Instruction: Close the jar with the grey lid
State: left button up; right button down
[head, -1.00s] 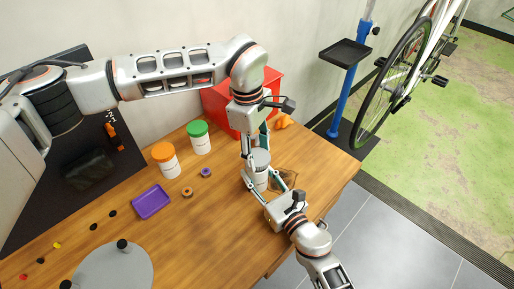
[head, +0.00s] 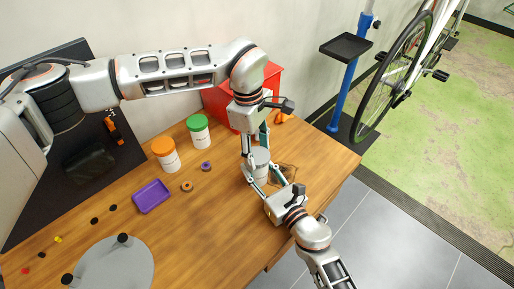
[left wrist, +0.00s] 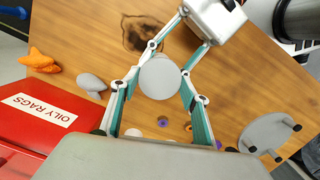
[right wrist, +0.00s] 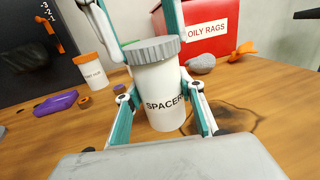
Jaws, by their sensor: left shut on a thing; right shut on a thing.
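The white jar marked SPACERS (right wrist: 165,98) stands upright on the table. The grey lid (right wrist: 150,50) sits on its mouth and looks level; whether it is fully seated I cannot tell. The lid also shows from above in the left wrist view (left wrist: 160,77), hiding the jar. My left gripper (head: 256,150) reaches down from above and is shut on the lid, one finger on each side. My right gripper (right wrist: 163,108) comes in low from the near side and is shut on the jar's body. In the head view the jar (head: 261,168) is partly covered by both grippers' fingers.
An orange-lidded jar (head: 166,155) and a green-lidded jar (head: 199,132) stand to the left, near a purple tray (head: 151,196). The red OILY RAGS box (right wrist: 197,28), a grey lump (right wrist: 203,63) and an orange object (right wrist: 241,51) are behind.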

pick_arm(q)
jog(key=shift+f, duration=0.55)
dwell(0.4)
jog(key=m, duration=0.6)
jog(key=shift+w+d+m+g+y, duration=0.1)
jog(key=shift+m+g+y, duration=0.2)
jog(key=m, duration=0.5)
jog(key=shift+y, duration=0.3)
jog(key=m, duration=0.5)
jog(key=shift+d+y, duration=0.1)
jog(key=shift+y, duration=0.2)
jog(key=o, duration=0.8)
